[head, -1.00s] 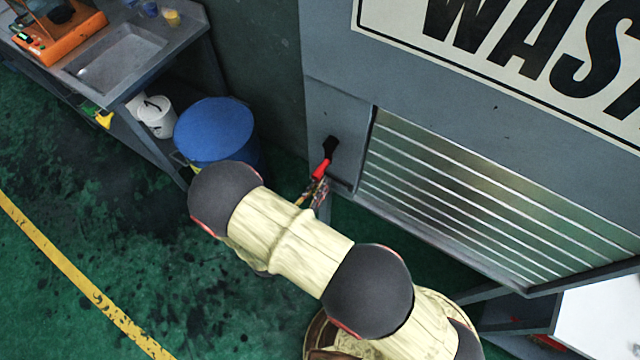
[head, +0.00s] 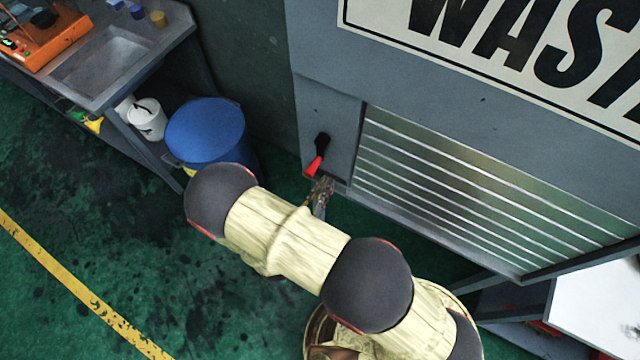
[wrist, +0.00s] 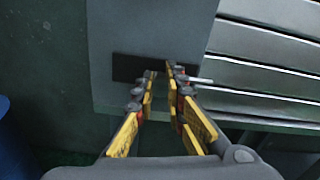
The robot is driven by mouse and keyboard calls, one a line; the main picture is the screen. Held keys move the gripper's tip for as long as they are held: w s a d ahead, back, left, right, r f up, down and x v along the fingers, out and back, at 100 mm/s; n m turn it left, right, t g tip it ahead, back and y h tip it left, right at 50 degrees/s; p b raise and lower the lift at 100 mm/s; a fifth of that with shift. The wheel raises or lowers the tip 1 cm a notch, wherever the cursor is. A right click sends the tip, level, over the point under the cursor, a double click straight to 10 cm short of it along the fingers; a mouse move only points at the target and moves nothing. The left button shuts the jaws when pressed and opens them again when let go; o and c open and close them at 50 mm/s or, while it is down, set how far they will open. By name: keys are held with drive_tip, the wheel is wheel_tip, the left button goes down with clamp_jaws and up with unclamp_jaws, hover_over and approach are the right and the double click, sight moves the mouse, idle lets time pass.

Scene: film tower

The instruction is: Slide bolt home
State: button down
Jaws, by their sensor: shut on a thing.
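The bolt shows in the wrist view as a pale metal rod (wrist: 201,80) sticking out to the right of the fingertips. A dark plate (wrist: 127,68) lies behind them on the lower part of the grey panel (wrist: 150,25). My gripper (wrist: 160,72) has its yellow-sided fingers on either side of a small part at this plate and is shut on it. The fingertips hide most of that part. In the head view, my gripper (head: 321,188) is at the panel's lower edge, partly hidden behind my arm.
A red and black lever (head: 317,160) sits on the panel just above my gripper. The slatted shutter (head: 480,190) is to the right. A blue drum (head: 205,130), white bucket (head: 148,118) and sink bench (head: 105,65) stand left. Green floor is open at lower left.

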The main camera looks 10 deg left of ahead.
drive_tip(key=c, duration=1.8)
unclamp_jaws()
drive_tip(key=v, duration=0.7)
drive_tip(key=shift+s, duration=0.25)
drive_tip(key=shift+a, duration=0.1)
